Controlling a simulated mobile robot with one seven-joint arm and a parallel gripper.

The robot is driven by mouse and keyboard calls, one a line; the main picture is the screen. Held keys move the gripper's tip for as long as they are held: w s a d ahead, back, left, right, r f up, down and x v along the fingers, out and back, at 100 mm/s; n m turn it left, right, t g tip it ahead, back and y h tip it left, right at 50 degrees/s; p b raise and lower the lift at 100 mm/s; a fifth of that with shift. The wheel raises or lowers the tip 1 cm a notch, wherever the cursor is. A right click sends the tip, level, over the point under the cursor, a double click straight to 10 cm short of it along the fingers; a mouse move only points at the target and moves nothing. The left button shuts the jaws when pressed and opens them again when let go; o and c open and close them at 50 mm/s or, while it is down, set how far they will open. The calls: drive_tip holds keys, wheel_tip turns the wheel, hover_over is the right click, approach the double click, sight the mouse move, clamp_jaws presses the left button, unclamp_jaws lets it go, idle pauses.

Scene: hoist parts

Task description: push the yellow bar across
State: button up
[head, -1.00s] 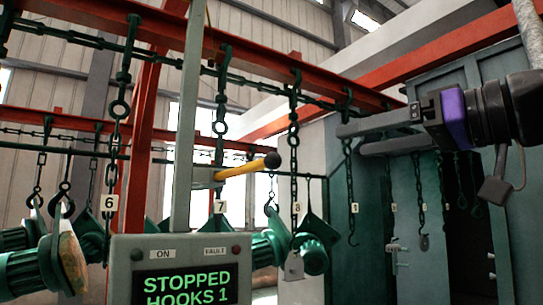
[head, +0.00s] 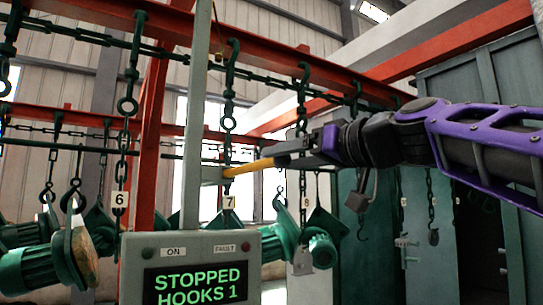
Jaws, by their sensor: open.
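The yellow bar (head: 247,167) sticks out to the right from a grey bracket (head: 213,175) on the upright post above the control box. Its free end runs up to my gripper (head: 283,154), and the black knob on that end is hidden by the jaws. My gripper comes in from the right with its jaws open, level with the bar's end. I cannot tell whether the jaws touch the bar or are in front of it.
The control box (head: 135,258) reads "STOPPED HOOKS 1". Chains with hooks hang from the red beam (head: 195,35) around my gripper, with tags 6, 7 and 8. Green motors (head: 35,272) hang at lower left. A green cabinet (head: 460,110) stands at right.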

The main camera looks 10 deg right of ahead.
clamp_jaws()
idle(0.4)
idle(1.1)
